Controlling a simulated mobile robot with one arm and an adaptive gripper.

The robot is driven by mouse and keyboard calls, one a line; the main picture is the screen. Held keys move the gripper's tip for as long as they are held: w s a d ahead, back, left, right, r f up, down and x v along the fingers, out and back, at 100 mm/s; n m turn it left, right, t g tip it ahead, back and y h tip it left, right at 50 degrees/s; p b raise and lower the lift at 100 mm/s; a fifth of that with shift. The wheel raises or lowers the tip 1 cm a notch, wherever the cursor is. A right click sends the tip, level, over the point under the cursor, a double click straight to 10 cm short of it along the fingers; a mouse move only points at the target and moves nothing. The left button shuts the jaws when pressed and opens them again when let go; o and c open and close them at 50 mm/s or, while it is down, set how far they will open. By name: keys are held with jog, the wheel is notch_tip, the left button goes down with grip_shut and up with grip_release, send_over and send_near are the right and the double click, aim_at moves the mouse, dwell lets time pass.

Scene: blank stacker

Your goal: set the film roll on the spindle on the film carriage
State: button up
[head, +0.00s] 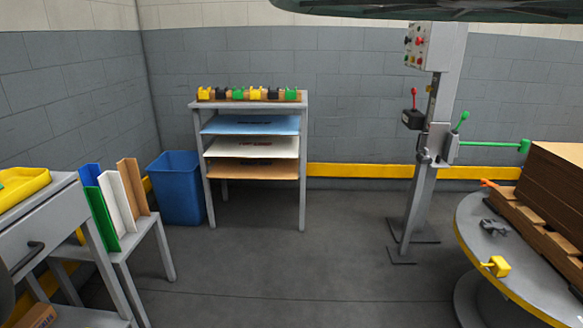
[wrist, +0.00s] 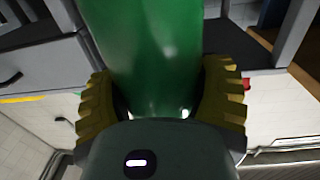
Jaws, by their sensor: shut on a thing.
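A green, smooth, rounded body, which I take to be the film roll (wrist: 155,45), fills the upper middle of the wrist view. My gripper (wrist: 160,95) is shut on it, one ribbed yellow finger on each side. The roll's far end is out of the picture. In the head view, a grey box with levers, which looks like the film carriage (head: 437,143), is on the upright mast at right. A green bar (head: 492,144) reaches right from it. I cannot tell which part is the spindle. My gripper is not clearly seen in the head view.
A round turntable (head: 470,250) bears stacked brown sheets (head: 553,190) at right. A dark green disc (head: 440,8) crosses the top right. A rack (head: 303,150) and blue bin (head: 180,187) stand at the back. A drawer cabinet (head: 35,235) stands left. The middle floor is clear.

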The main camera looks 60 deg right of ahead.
jog(key=w+d+r+m+t+h+p, duration=0.1)
jog(key=w+d+r+m+h+p, duration=0.15)
jog(key=w+d+r+p, duration=0.7)
jog(key=w+d+r+m+h+p, duration=0.1)
jog(key=w+d+r+h+p, duration=0.15)
jog(key=d+r+p, duration=1)
jog(key=w+d+r+m+t+h+p, duration=0.15)
jog(key=w+d+r+h+p, duration=0.3)
jog(key=r+p, duration=1.35)
jog(key=s+r+p, duration=0.3)
jog(key=r+p, duration=1.2)
jog(key=r, duration=0.5)
jog(key=s+r+p, duration=0.4)
jog(key=r+p, duration=1.1)
jog(key=r, duration=0.5)
jog(key=shift+a+r+m+y, duration=0.15)
jog(key=shift+r+m+y, duration=0.05)
jog(key=shift+m+y, duration=0.2)
jog(key=shift+f, duration=0.1)
